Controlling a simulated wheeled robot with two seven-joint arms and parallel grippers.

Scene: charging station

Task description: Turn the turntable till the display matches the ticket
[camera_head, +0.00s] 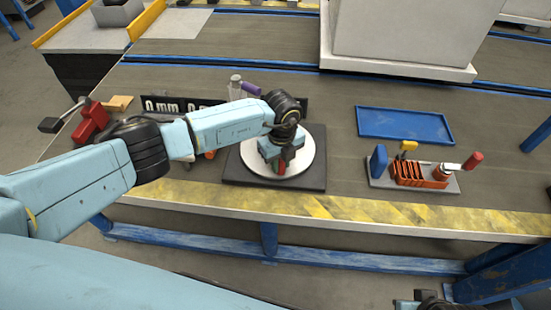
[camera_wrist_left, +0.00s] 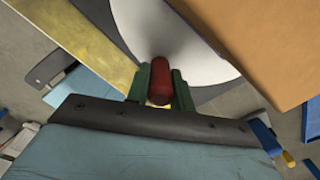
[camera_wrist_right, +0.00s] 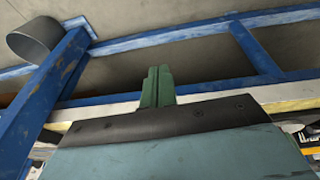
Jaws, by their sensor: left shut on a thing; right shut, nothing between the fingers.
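The turntable is a round white disc (camera_head: 306,160) on a dark square base (camera_head: 318,184); the disc also shows in the left wrist view (camera_wrist_left: 205,35). My left gripper (camera_head: 283,163) reaches down over the disc. Its green fingers (camera_wrist_left: 160,82) are shut on an upright red knob (camera_wrist_left: 160,70) on the disc. A black display (camera_head: 165,103) with white "0 mm" characters stands behind my left arm, which hides part of it. I cannot make out a ticket. My right gripper (camera_wrist_right: 157,86) is shut and empty, low in front of the bench.
A blue tray (camera_head: 405,125) and a grey fixture with orange slots (camera_head: 418,174) stand right of the turntable. A red clamp (camera_head: 90,122) is at the left. A large pale box (camera_head: 400,35) fills the back. The striped front edge (camera_head: 330,208) is clear.

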